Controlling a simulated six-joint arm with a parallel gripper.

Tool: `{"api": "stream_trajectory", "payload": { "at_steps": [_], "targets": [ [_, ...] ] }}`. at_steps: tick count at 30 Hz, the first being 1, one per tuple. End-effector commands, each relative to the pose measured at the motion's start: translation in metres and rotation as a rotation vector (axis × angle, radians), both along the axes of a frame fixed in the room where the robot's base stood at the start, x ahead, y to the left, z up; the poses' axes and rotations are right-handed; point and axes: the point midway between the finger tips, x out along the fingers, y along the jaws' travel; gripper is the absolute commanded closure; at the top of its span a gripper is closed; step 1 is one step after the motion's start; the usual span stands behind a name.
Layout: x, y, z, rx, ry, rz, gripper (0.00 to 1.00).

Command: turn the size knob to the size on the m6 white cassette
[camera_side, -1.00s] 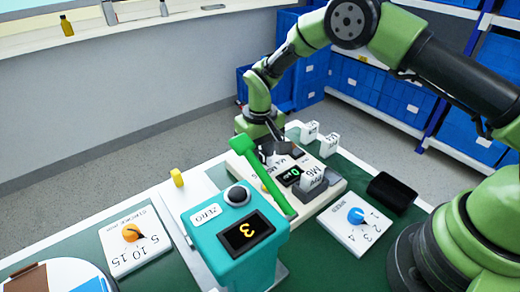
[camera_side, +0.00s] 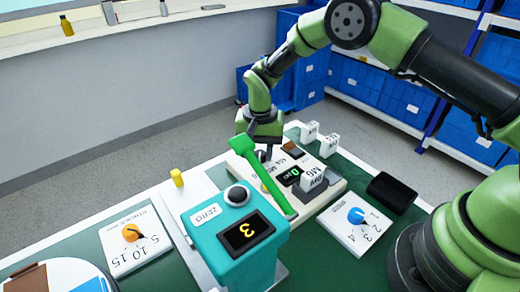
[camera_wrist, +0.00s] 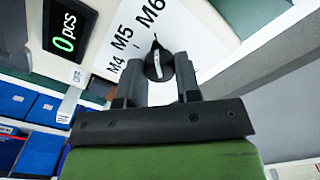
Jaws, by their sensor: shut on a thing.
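The size knob (camera_wrist: 158,62) is black with a white mark. In the wrist view it sits between my two fingers, its pointed tip toward M6. The labels M4, M5 and M6 are on the white dial plate (camera_wrist: 105,50). My gripper (camera_wrist: 160,78) is shut on the knob; in the side view it points down behind the green bar (camera_side: 268,148), which hides part of the knob. The white cassette marked M6 (camera_side: 313,172) stands on the counting unit, beside the black display (camera_side: 289,176). The display reads 0 pcs in the wrist view (camera_wrist: 65,42).
A teal scale (camera_side: 232,240) reading 3 stands in front, with the green bar beside it. A blue knob (camera_side: 356,215) is on a plate to the right, an orange knob (camera_side: 131,232) to the left. A black bin (camera_side: 391,192) and two white cassettes (camera_side: 310,131) are nearby.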

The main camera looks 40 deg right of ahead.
Motion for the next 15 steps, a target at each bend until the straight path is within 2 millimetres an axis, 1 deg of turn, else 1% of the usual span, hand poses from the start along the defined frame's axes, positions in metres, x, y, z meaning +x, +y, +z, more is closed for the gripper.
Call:
{"api": "stream_trajectory", "payload": {
  "at_steps": [6, 15],
  "targets": [
    [-0.0002, 0.0003, 0.0005, 0.001, 0.001, -0.051, 0.93],
    [-0.0002, 0.0003, 0.0005, 0.001, 0.001, -0.062, 0.92]
  ]
}}
